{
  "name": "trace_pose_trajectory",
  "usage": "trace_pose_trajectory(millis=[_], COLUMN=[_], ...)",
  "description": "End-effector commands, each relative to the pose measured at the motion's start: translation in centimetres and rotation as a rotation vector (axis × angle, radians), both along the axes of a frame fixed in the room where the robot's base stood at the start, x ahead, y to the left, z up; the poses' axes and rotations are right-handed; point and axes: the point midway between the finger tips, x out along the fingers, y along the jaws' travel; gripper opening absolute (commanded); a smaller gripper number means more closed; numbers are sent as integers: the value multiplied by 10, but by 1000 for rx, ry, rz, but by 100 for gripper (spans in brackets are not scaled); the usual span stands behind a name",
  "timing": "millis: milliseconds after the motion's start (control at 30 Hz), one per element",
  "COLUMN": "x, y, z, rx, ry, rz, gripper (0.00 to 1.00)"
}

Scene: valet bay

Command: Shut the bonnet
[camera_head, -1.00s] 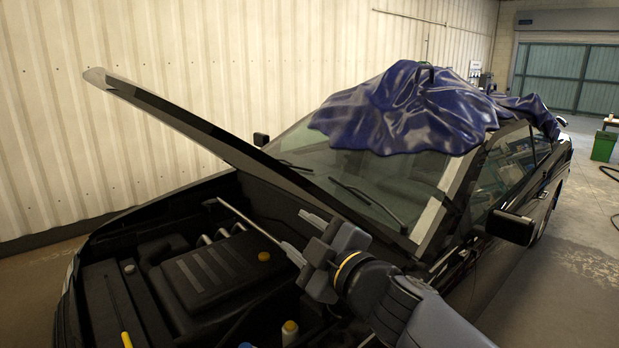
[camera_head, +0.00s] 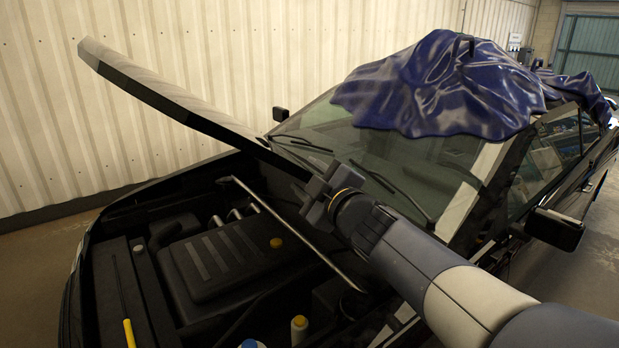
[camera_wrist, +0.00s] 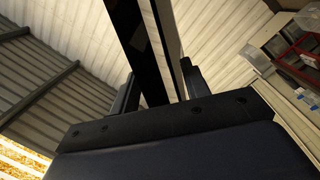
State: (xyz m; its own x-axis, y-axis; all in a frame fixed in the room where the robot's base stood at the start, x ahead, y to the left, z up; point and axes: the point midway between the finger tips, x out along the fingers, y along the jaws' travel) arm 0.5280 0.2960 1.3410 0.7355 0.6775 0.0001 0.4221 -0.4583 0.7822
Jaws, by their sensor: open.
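The black bonnet (camera_head: 165,95) stands raised at a slant in the head view, hinged at the windscreen end, its front edge high at the upper left. A thin metal rod (camera_head: 290,230) slants low across the engine bay, and its visible ends do not reach the bonnet. My gripper (camera_head: 318,190) is over the rear of the bay, beyond the rod and in front of the windscreen. In the wrist view my gripper (camera_wrist: 158,88) is open, with a dark panel edge, probably the bonnet (camera_wrist: 140,45), beyond its fingers. I cannot tell if they touch.
The engine (camera_head: 235,260) and several caps fill the open bay. A blue cloth (camera_head: 440,85) covers part of the roof and windscreen. A door mirror (camera_head: 553,230) sticks out at right. Wrist view shows a shelf with red bins (camera_wrist: 295,60). Floor at right is clear.

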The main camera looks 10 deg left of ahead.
Motion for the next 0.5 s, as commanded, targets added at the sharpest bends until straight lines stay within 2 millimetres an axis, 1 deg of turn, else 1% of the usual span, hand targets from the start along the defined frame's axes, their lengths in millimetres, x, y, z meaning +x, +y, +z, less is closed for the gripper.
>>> trace_pose_trajectory(millis=[233, 500], x=[0, 0], y=[0, 0], z=[0, 0], rx=[0, 0], ry=[0, 0], rz=[0, 0], gripper=[44, 21])
